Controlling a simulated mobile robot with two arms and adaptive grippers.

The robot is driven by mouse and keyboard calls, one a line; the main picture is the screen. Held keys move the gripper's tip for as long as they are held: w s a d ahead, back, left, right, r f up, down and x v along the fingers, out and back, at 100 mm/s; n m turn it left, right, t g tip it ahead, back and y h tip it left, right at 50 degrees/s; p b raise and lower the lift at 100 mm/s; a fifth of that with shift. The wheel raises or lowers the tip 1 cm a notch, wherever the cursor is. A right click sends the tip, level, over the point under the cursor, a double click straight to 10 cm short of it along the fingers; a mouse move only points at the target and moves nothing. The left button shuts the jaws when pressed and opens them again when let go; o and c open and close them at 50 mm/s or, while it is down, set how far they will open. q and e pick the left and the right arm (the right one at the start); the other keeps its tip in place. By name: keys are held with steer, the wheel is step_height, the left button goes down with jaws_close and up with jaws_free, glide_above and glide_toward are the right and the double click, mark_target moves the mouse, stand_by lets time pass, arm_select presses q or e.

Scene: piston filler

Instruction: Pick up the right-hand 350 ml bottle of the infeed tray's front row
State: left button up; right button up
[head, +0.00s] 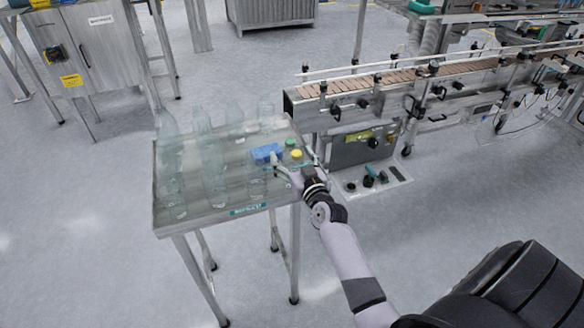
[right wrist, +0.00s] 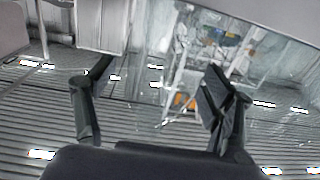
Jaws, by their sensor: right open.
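The infeed tray (head: 236,206) is a metal-topped table with clear bottles on it. A tall clear bottle (head: 215,185) stands toward the front, left of the middle. A small, very faint clear bottle (head: 257,181) shows at the front right; its outline is hard to make out. My right gripper (head: 294,158) is over the tray's right edge, right of that bottle, with fingers spread and nothing visibly held. In the right wrist view the right gripper (right wrist: 155,85) has its fingers wide apart, with a blurred transparent shape (right wrist: 160,55) beyond them. My left gripper is not in view.
A blue block (head: 267,153), a green cap (head: 290,142) and a yellow cap (head: 296,154) are close to my right gripper. More clear bottles stand at the left and back of the tray. A conveyor (head: 350,100) runs behind and right. The floor in front is free.

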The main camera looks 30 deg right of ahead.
steer(key=shift+c, duration=0.6)
steer(key=c, duration=1.1)
steer(key=shift+r, duration=0.15)
